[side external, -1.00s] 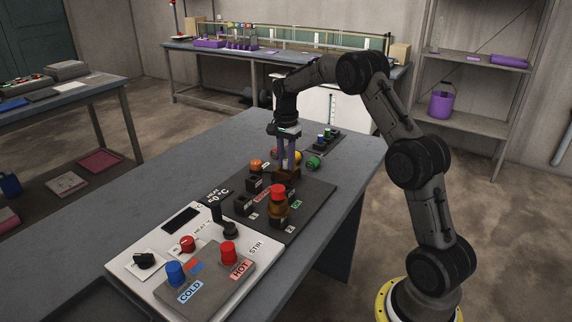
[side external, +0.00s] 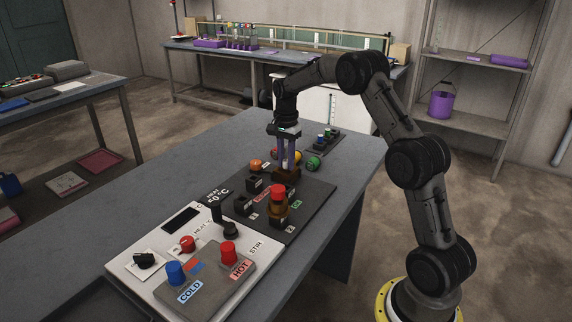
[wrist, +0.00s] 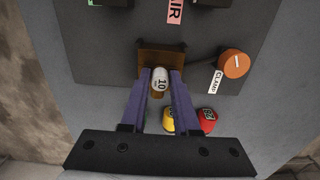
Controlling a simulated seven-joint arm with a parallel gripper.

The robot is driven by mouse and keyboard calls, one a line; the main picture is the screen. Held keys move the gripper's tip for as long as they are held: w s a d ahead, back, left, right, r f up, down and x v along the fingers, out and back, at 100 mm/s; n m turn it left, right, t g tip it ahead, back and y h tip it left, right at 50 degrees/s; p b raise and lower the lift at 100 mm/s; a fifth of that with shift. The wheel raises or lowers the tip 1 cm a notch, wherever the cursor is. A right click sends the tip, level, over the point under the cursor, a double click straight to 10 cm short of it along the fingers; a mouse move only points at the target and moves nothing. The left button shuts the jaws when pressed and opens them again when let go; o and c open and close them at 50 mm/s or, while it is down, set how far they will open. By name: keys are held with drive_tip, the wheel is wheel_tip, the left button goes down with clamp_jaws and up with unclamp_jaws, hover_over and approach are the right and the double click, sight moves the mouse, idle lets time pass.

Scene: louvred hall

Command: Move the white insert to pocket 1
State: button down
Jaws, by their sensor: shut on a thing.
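The white insert (wrist: 161,80), with dark "10" lettering, is between my gripper's purple fingertips in the wrist view. My gripper (wrist: 160,82) is shut on it. Black pocket-like blocks (side external: 243,205) stand on the board.
An orange clamp knob (wrist: 235,64) is beside the brown block. Yellow (wrist: 169,119) and red (wrist: 207,119) labelled pieces lie near the fingers. A red-topped amber piece (side external: 278,200) stands in front of my gripper. A white control panel (side external: 150,255) is nearer the camera.

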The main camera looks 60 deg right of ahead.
sight(286, 161)
drive_tip(key=shift+r, duration=0.15)
drive_tip(key=shift+r, duration=4)
drive_tip(key=shift+f, duration=0.15)
drive_tip(key=w+a+r+n, duration=0.1)
drive_tip(key=a+n, duration=0.2)
drive_tip(key=a, duration=0.6)
drive_tip(key=a+r+n, duration=0.2)
drive_tip(key=a+n, duration=0.1)
drive_tip(key=a, duration=0.7)
drive_tip(key=shift+w+a+f, duration=0.1)
drive_tip(key=shift+f, duration=1.8)
drive_tip(key=shift+w+a+f, duration=0.1)
drive_tip(key=shift+f, duration=1.75)
drive_tip(key=shift+f, duration=0.25)
